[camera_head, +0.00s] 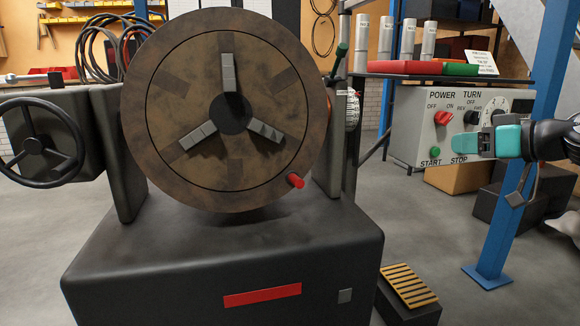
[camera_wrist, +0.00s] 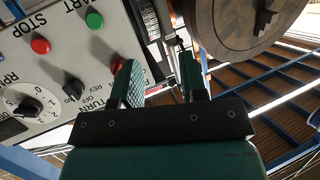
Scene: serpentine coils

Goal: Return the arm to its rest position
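My gripper (camera_head: 458,146) is at the right in the head view, in front of the control panel (camera_head: 410,130), with its teal fingers pointing left. In the wrist view, my gripper (camera_wrist: 160,75) has its two green fingers apart, with nothing between them. The panel (camera_wrist: 60,65) lies to the left there, with a red STOP button (camera_wrist: 40,46), a green START button (camera_wrist: 94,20), a black TURN knob (camera_wrist: 72,90) and an RPM dial (camera_wrist: 20,106). The red POWER knob (camera_head: 443,118) shows in the head view. My gripper hides the STOP button there.
A lathe with a large round chuck (camera_head: 190,80) and a handwheel (camera_head: 35,142) fills the left and middle. A blue post (camera_head: 500,235) stands below my arm. A shelf (camera_head: 440,75) holds cylinders and trays. A slatted step (camera_head: 408,284) is on the floor.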

